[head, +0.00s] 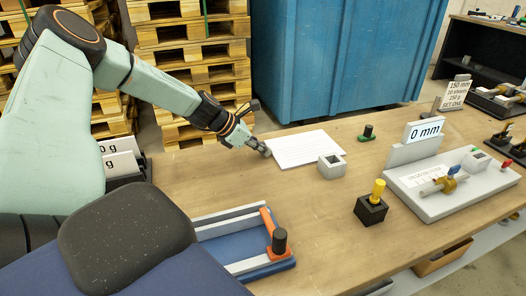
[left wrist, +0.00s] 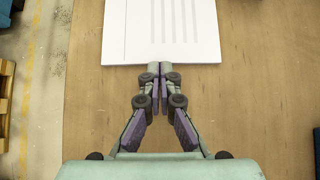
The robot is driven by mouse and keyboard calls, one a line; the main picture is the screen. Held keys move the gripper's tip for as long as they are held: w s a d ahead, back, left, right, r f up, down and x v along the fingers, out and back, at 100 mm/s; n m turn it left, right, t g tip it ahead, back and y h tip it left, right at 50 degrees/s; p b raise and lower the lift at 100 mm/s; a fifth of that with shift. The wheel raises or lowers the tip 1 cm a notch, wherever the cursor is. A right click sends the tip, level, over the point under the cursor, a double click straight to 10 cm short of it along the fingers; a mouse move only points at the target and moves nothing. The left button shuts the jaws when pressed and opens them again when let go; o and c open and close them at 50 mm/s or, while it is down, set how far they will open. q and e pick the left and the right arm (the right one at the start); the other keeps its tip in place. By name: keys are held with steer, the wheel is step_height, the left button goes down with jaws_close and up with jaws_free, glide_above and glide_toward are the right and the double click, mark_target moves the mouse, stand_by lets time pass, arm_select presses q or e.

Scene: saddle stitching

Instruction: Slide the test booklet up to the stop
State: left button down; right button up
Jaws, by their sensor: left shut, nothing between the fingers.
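A flat white booklet or stack of sheets (head: 305,149) with faint printed lines lies on the wooden table. It also shows in the left wrist view (left wrist: 180,35), at the top. My left gripper (head: 266,151) is shut and empty at the booklet's left end. In the left wrist view its closed fingertips (left wrist: 160,68) are at the booklet's near edge; I cannot tell whether they touch it. A grey device (head: 434,205) at the right has a small printed sheet (head: 415,178) and a brass-coloured fitting on it. I cannot tell which part is the stop. My right gripper is not in view.
A small grey open box (head: 332,166) stands close to the booklet's near right corner. A black block with a yellow knob (head: 377,190) stands nearer. A "0 mm" sign (head: 424,130) rises behind the device. A blue tray (head: 243,245) with grey rails lies in front.

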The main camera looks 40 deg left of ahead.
mark_target(295, 149)
arm_select(q)
steer(key=shift+a, duration=0.15)
steer(key=shift+w+f, duration=0.1)
steer(key=shift+w, duration=0.1)
steer(key=w+d+b, duration=0.1)
steer(key=w+b, duration=0.1)
steer(key=w+d+b, duration=0.1)
steer(key=w+b, duration=0.1)
steer(key=w+d+b, duration=0.2)
steer(key=w, duration=0.1)
steer(key=shift+w+d, duration=0.15)
steer(key=shift+w, duration=0.05)
stand_by(0.3)
